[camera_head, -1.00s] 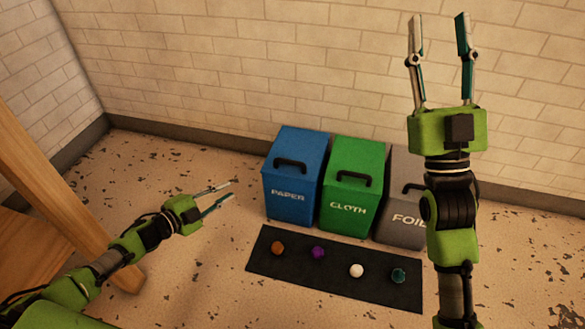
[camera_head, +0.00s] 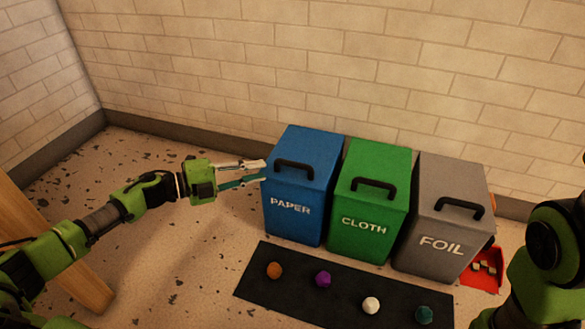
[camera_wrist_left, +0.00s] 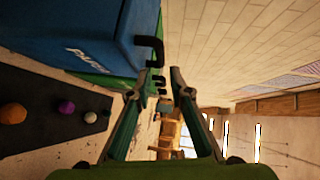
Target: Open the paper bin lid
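The blue paper bin (camera_head: 293,230) stands at the left of the bin row. Its lid (camera_head: 310,147) is closed, with a black handle (camera_head: 294,165) on it. My left gripper (camera_head: 263,172) is open and empty, its fingertips pointing right at the left edge of the lid, short of the handle; I cannot tell if they touch the bin. In the left wrist view the paper bin (camera_wrist_left: 60,35) is at upper left. Its handle (camera_wrist_left: 152,48) is just beyond the spread fingertips (camera_wrist_left: 160,80). My right gripper is out of view; only part of that arm shows at the right edge.
A green cloth bin (camera_head: 362,226) and grey foil bin (camera_head: 428,258) stand to the right, lids closed. A black mat (camera_head: 340,284) with several small balls lies in front. A red object (camera_head: 487,268) is right of the foil bin. A brick wall is behind.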

